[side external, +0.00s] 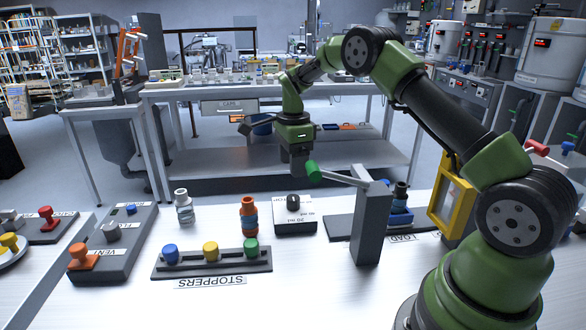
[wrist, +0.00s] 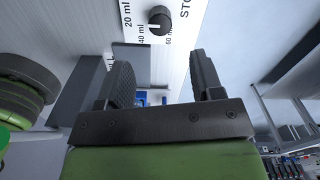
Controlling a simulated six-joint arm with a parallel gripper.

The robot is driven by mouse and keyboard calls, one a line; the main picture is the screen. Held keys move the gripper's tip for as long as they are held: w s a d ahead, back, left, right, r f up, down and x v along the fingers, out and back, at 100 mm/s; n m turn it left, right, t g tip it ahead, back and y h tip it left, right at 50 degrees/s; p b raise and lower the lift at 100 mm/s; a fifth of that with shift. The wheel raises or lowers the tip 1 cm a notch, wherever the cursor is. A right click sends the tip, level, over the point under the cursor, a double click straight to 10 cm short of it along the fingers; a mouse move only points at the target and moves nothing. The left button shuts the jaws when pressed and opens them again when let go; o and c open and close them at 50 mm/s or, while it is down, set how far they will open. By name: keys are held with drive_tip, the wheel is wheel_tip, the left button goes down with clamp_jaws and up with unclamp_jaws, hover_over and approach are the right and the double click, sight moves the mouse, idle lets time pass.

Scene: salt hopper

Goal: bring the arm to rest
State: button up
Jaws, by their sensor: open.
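My gripper (side external: 298,165) hangs fingers-down above the bench, behind and above the white dial box (side external: 295,222). In the wrist view its two dark fingers (wrist: 163,78) stand apart with nothing between them. The dial box's black knob (wrist: 160,19) shows beyond the fingertips, with 20, 40 and 60 ml marks. A green lever handle (side external: 313,171) on a grey post (side external: 371,225) overlaps the fingertips in the side view; I cannot tell whether they touch.
A stopper rack (side external: 212,264) holds blue, yellow and green stoppers. A vent panel (side external: 115,245) is left. A blue holder with a dark bottle (side external: 400,197) stands right of the post.

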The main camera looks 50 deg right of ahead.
drive_tip(key=s+a+r+n+t, duration=0.2)
drive_tip(key=s+a+r+n, duration=0.25)
drive_tip(key=r, duration=0.35)
drive_tip(key=s+a+r+n+t, duration=0.1)
drive_tip(key=s+a+r+n, duration=0.35)
drive_tip(key=r, duration=0.35)
drive_tip(key=s+a+r+n+t+y, duration=0.1)
drive_tip(key=s+a+n+t, duration=0.1)
drive_tip(key=s+n, duration=0.3)
drive_tip(key=s+a+n+t+y, duration=0.1)
drive_tip(key=s+a+n, duration=0.3)
drive_tip(key=s, duration=0.7)
drive_tip(key=shift+s+a+r+n+t, duration=0.2)
drive_tip(key=shift+r+n+t, duration=0.3)
drive_tip(key=shift+n, duration=0.6)
